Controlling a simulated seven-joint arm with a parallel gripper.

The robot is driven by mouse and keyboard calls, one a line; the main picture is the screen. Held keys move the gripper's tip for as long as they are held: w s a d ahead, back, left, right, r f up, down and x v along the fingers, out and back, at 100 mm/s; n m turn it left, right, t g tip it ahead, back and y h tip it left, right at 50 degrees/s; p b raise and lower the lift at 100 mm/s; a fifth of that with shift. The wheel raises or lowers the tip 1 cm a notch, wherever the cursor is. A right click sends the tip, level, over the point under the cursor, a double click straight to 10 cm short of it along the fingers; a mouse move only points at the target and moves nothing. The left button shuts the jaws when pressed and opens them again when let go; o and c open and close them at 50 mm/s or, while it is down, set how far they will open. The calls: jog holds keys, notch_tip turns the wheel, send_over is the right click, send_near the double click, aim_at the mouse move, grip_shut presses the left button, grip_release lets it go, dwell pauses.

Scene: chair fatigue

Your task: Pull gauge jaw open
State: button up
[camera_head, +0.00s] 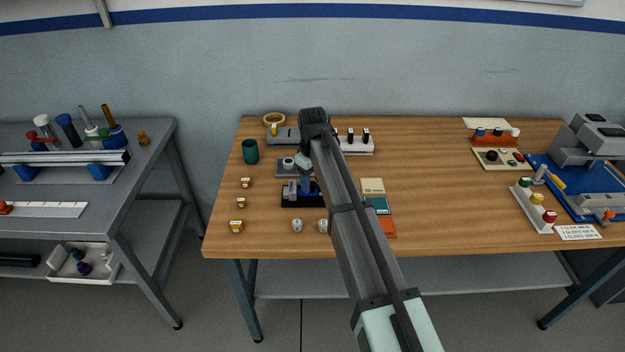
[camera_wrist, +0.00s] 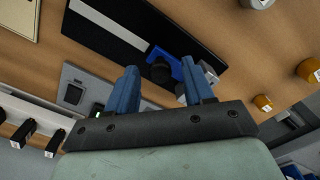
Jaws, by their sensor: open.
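The gauge has a black base (camera_head: 287,197) near the left of the wooden table, partly hidden by my arm. The black knob appears between the fingertips; the blue block appears by the right fingertip. I cannot tell whether they touch. In the head view the fingers are hard to separate from the gauge.
A grey box with a round top (camera_head: 284,166) stands just behind the gauge. A white rack with black pegs (camera_head: 357,146) is behind my arm. Small yellow weights (camera_head: 237,226) and a green cup (camera_head: 250,151) are to the left. Colored cards (camera_head: 375,205) lie to the right.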

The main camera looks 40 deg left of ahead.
jog(key=shift+c, duration=0.4)
grip_shut()
jog(key=shift+d, duration=0.1)
jog(key=w+d, duration=0.5)
dwell(0.4)
jog(key=shift+c, duration=1.3)
grip_release()
jog(key=shift+w, duration=0.1)
jog(key=o, duration=0.3)
jog(key=shift+o, duration=0.2)
jog(key=shift+a+r, duration=0.1)
jog(key=shift+r, duration=0.05)
